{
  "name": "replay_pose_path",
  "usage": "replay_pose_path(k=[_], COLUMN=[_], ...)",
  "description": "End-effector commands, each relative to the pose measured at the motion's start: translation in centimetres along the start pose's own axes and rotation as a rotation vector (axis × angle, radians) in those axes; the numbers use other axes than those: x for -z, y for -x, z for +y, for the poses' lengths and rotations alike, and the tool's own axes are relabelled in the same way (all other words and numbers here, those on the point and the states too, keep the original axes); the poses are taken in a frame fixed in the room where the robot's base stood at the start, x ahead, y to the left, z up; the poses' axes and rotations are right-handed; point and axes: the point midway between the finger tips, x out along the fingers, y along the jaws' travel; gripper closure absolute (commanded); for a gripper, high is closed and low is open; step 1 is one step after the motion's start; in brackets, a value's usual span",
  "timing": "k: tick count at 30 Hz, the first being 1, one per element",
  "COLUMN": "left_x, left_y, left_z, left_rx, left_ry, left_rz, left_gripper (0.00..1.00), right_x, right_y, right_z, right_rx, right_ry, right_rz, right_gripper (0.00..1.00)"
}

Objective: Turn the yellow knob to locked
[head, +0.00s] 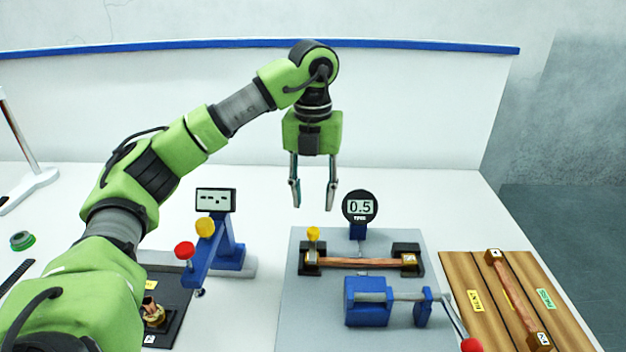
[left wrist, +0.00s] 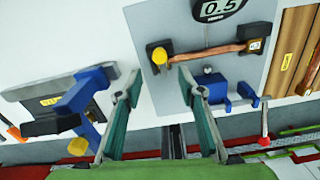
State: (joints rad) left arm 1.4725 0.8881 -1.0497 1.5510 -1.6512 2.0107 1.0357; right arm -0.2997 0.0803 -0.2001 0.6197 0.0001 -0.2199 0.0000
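A small yellow knob (head: 313,233) sits on top of the left black block (head: 309,260) of a fixture on the grey plate (head: 300,320). The knob also shows in the left wrist view (left wrist: 159,55). I cannot read any locked marking on it. My left gripper (head: 313,200) hangs pointing down above and behind the knob in the head view, fingers apart and empty. In the left wrist view the fingertips (left wrist: 160,80) spread on either side below the knob, not touching it. My right gripper is not in view.
A copper-coloured bar (head: 355,263) spans the fixture's blocks. Behind it stands a round gauge (head: 360,206) reading 0.5. A blue clamp (head: 368,302) with a red-ended lever is in front. A blue stand (head: 228,245) is left, a wooden board (head: 460,268) right.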

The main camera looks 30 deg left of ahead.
Motion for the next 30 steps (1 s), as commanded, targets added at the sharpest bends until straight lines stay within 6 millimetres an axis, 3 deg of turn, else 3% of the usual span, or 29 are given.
replay_pose_path(k=[3,9,30], left_x=[-0.1,-0.1,0.0], left_y=[1.8,3.5,4.0], left_z=[0.0,0.0,0.0], left_rx=[0.001,0.000,0.000], left_ry=[0.002,0.001,0.001], left_rz=[-0.003,-0.002,0.000], left_gripper=[0.64,0.64,0.64], right_x=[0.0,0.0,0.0], right_y=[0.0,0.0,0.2], right_z=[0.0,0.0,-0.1], right_rx=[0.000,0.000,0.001], right_ry=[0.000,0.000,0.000], right_rz=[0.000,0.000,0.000], right_gripper=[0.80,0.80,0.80])
